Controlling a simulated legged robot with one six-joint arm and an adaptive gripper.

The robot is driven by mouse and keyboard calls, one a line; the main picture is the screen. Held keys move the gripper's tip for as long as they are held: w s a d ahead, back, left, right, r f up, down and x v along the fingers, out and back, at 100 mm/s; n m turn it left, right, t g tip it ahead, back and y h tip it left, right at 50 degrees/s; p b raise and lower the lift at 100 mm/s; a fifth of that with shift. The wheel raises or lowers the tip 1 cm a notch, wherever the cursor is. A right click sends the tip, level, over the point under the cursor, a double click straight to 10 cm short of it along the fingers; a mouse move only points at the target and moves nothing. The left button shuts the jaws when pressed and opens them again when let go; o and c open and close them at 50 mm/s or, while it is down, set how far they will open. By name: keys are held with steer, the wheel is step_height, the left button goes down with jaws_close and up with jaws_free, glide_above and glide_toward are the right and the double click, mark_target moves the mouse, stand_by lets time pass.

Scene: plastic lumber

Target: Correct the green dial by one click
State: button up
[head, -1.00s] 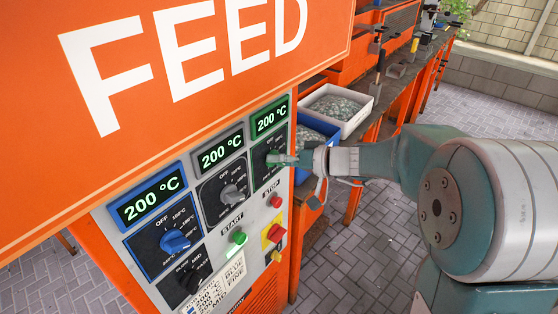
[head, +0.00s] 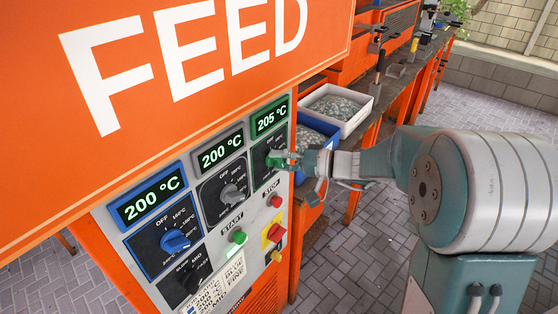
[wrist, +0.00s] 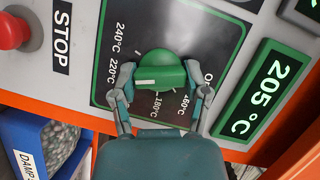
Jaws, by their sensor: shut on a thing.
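The green dial (wrist: 160,66) sits on a dark square plate with a green border in the wrist view. Its ridge with a white mark lies between my fingers. My gripper (wrist: 161,90) is shut on this dial, one finger at each end of the ridge. The green-framed display (wrist: 262,97) beside it reads 205 °C. In the head view, the same display (head: 270,118) stands above the dial, and my gripper (head: 282,160) reaches it from the right, hiding much of it.
The blue dial (head: 175,241) and grey dial (head: 232,194) stand to the left, each under a display reading 200 °C. A green start button (head: 238,237), red stop button (head: 275,201) and a partly cut-off card (head: 222,284) are below. Blue (head: 318,133) and white (head: 348,120) bins stand behind.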

steer(key=shift+f, duration=0.15)
steer(key=o, duration=1.2)
steer(key=shift+w+d, duration=0.1)
steer(key=shift+c, duration=0.2)
steer(key=v, duration=1.2)
